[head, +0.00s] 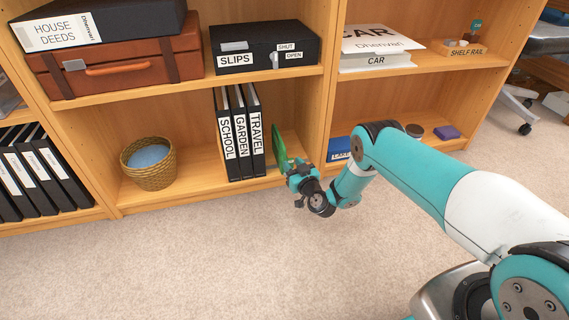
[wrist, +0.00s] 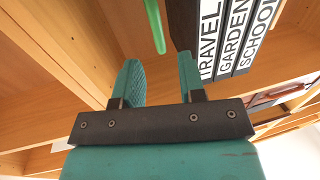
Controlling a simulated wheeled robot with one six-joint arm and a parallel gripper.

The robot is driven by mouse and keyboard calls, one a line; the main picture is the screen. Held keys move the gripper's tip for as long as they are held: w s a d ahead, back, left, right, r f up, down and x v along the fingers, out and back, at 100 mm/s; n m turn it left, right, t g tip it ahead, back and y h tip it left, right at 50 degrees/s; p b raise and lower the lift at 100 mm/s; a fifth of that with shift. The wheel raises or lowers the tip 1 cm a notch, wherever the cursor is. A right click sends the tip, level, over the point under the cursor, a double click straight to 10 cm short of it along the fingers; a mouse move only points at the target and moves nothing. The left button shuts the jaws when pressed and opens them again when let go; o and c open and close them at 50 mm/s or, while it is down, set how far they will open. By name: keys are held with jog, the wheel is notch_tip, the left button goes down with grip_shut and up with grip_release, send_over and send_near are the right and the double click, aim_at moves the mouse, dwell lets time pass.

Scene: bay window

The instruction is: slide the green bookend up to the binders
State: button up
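The green bookend (head: 279,145) stands upright on the lower middle shelf, just right of the binders. The binders (head: 240,134) stand upright in a row with spines reading SCHOOL, GARDEN and TRAVEL; a narrow gap shows between TRAVEL and the bookend. My gripper (head: 291,166) is at the shelf front by the bookend and partly hides its lower part. In the wrist view my gripper (wrist: 157,60) is open. The bookend (wrist: 155,25) shows as a green strip between the two finger lines, apart from both. The binders (wrist: 232,35) are beyond the right finger there.
A wicker basket (head: 149,163) stands left of the binders on the same shelf. A vertical divider (head: 318,125) is right of the bookend. A black box (head: 264,47) labelled SLIPS sits on the shelf above. The carpet (head: 190,260) in front is clear.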

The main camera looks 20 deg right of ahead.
aim_at(285, 155)
jog(key=w+b, duration=0.2)
jog(key=w+a+b, duration=0.1)
jog(key=w+b, duration=0.1)
jog(key=w, duration=0.1)
jog(key=shift+w+a+f, duration=0.1)
jog(key=shift+w+f, duration=0.05)
jog(key=shift+w, duration=0.1)
jog(key=shift+w+r+b, duration=0.2)
jog(key=shift+w+b, duration=0.2)
jog(key=shift+w, duration=0.1)
grip_shut()
